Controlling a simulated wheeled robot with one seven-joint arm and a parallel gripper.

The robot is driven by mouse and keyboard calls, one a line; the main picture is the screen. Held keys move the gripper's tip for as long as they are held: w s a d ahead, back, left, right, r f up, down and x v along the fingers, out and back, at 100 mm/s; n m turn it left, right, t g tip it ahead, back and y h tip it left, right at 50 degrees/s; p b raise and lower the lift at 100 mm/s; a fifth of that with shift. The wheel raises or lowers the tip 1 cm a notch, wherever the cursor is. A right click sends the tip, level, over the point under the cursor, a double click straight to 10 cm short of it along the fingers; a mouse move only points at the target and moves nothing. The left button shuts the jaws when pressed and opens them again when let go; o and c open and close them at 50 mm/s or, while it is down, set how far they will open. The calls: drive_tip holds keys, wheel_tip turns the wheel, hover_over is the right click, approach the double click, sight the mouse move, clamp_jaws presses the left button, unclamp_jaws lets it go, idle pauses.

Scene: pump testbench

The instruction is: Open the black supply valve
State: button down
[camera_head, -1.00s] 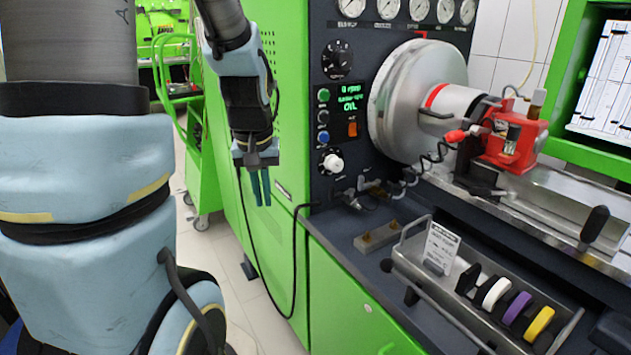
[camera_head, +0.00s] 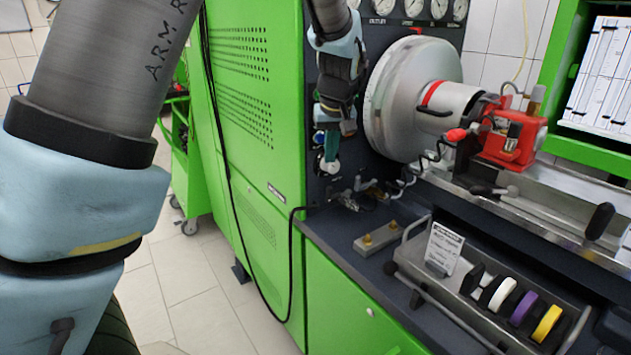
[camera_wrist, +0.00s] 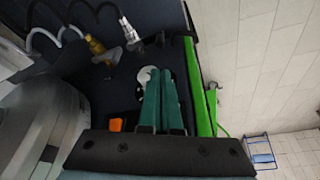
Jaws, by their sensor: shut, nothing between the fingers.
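My gripper (camera_head: 331,158) hangs in front of the dark control panel (camera_head: 316,185), its teal fingers shut and pointing down. The fingertips overlap a white round knob (camera_head: 329,168); I cannot tell whether they touch it. In the wrist view the shut fingers (camera_wrist: 160,72) lie beside the white knob (camera_wrist: 143,76). A black disc (camera_head: 471,279) stands in the metal tray beside white, purple and yellow ones. Metal fittings (camera_head: 346,200) with dark parts sit at the panel's foot. I cannot tell which black part is the supply valve. My wrist hides the panel's upper knob and display.
A large silver drum (camera_head: 395,95) and a red clamp (camera_head: 510,140) stand right of the panel. A metal tray (camera_head: 440,300) with a white card (camera_head: 442,248) lies in front. A black cable (camera_head: 250,265) hangs along the green cabinet (camera_head: 245,120).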

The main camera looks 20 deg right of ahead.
idle(0.4)
drive_tip(key=p+x, duration=0.3)
drive_tip(key=x, duration=0.7)
